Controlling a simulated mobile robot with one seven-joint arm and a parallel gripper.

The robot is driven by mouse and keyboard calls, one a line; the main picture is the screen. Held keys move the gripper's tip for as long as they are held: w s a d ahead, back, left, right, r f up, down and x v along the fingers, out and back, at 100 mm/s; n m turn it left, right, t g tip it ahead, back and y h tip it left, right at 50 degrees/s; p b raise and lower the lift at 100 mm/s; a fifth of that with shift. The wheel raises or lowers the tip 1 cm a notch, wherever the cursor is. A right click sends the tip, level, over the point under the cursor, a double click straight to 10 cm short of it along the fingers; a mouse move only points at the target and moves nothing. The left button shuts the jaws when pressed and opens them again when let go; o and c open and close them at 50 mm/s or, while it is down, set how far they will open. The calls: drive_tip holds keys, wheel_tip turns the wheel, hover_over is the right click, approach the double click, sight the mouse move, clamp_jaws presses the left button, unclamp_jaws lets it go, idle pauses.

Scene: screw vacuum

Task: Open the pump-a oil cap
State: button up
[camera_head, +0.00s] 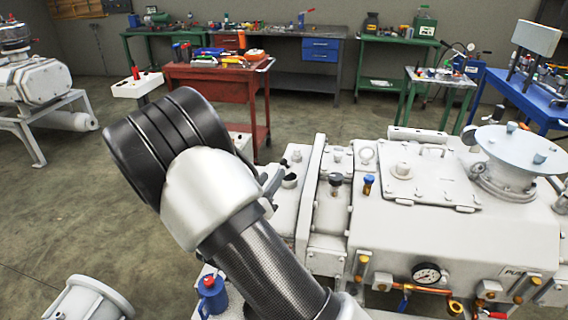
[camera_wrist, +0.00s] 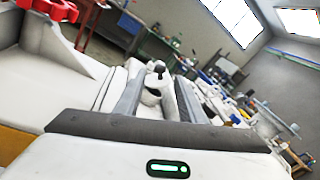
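A large white pump (camera_head: 430,235) fills the right of the head view, with part of a "PUMP" label on its front; the full name is not readable. A dark round cap (camera_head: 290,181) sits on its top left, and a dark knob (camera_head: 335,180) and a blue-topped fitting (camera_head: 368,186) stand further right. I cannot tell which is the oil cap. My gripper (camera_head: 271,183) is mostly hidden behind my arm, close to the dark round cap. In the wrist view my gripper (camera_wrist: 160,84) is open, its fingers apart. A small black knob (camera_wrist: 158,68) shows between them; contact is not visible.
A flat bolted lid (camera_head: 430,180) and a round flange (camera_head: 515,150) rise on the pump's right. A pressure gauge (camera_head: 428,273) is on its front. A red cart (camera_head: 215,90) stands behind. Another white machine (camera_head: 35,80) is at left.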

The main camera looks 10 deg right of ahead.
sight(282, 163)
drive_tip(key=b+x, duration=0.1)
drive_tip(key=x, duration=0.8)
drive_tip(key=shift+w+d, duration=0.1)
drive_tip(key=shift+d, duration=0.05)
clamp_jaws()
